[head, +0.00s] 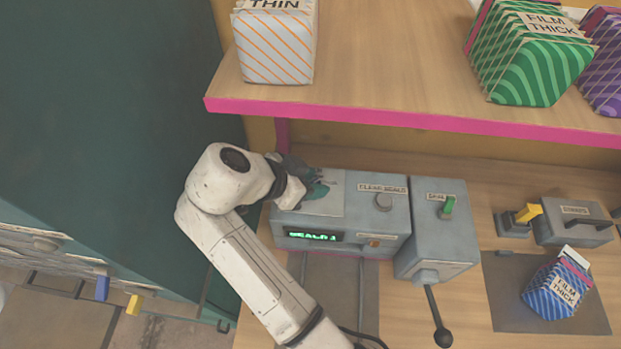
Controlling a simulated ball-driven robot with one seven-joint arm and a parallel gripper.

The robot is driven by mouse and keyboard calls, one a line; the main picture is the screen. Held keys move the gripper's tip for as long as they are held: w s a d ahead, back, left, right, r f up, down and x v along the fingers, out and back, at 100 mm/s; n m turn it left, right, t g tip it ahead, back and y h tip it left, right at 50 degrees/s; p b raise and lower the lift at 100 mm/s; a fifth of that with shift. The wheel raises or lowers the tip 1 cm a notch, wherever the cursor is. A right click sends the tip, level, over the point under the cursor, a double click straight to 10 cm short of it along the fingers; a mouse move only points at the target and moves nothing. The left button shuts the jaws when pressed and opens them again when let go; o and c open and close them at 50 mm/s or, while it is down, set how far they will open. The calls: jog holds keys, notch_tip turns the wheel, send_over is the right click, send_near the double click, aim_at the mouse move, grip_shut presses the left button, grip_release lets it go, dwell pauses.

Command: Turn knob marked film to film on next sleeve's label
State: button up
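My gripper (308,184) is over the left part of a grey machine (355,200) with a green display. Its dark fingers are at a teal part (318,191) that may be a knob; the fingers partly hide it, so I cannot tell whether they grip it. I can read no "film" mark on any knob. A blue striped sleeve (543,292) labelled "FILM THICK" (567,290) lies on a dark mat (512,308) at the right. A grey box (433,262) beside the machine has a green knob (447,207) and a small label too blurred to read surely.
A black-knobbed lever (441,335) sticks out in front. The pink-edged shelf (380,85) above holds a "THIN" sleeve (274,50) and a green "FILM THICK" sleeve (527,65).

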jog(key=shift+c, duration=0.4)
jog(key=c, duration=0.6)
